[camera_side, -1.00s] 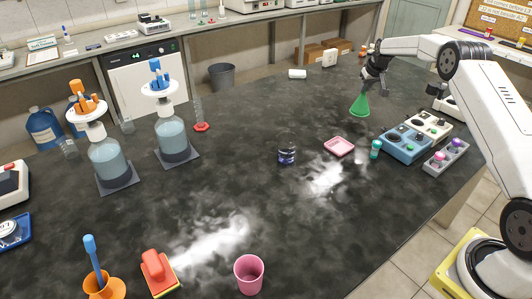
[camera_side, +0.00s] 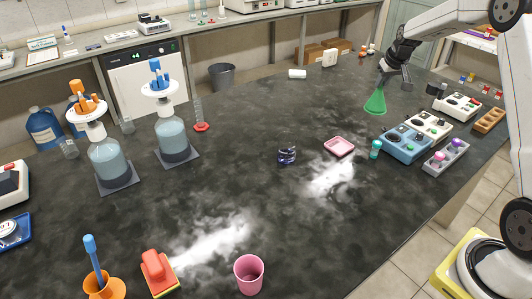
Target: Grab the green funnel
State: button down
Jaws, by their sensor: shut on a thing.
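The green funnel (camera_side: 375,103) is at the right rear of the dark bench, wide end down and narrow stem up. My gripper (camera_side: 383,88) is above it, shut on the stem. The funnel's wide rim looks close to the bench top; I cannot tell whether it touches or hangs just above.
Right of and in front of the funnel stand a blue stirrer unit (camera_side: 406,143), a white unit (camera_side: 431,124) and a teal-capped vial (camera_side: 375,149). A pink dish (camera_side: 339,146) and dark jar (camera_side: 287,155) lie nearer the middle. The bench left of the funnel is clear.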

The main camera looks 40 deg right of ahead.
jog(key=shift+s+a+r, duration=0.3)
jog(key=shift+s, duration=0.3)
jog(key=shift+s+a+r, duration=0.25)
jog(key=shift+s+a, duration=0.05)
jog(key=shift+s, duration=0.3)
jog(key=shift+a, duration=0.15)
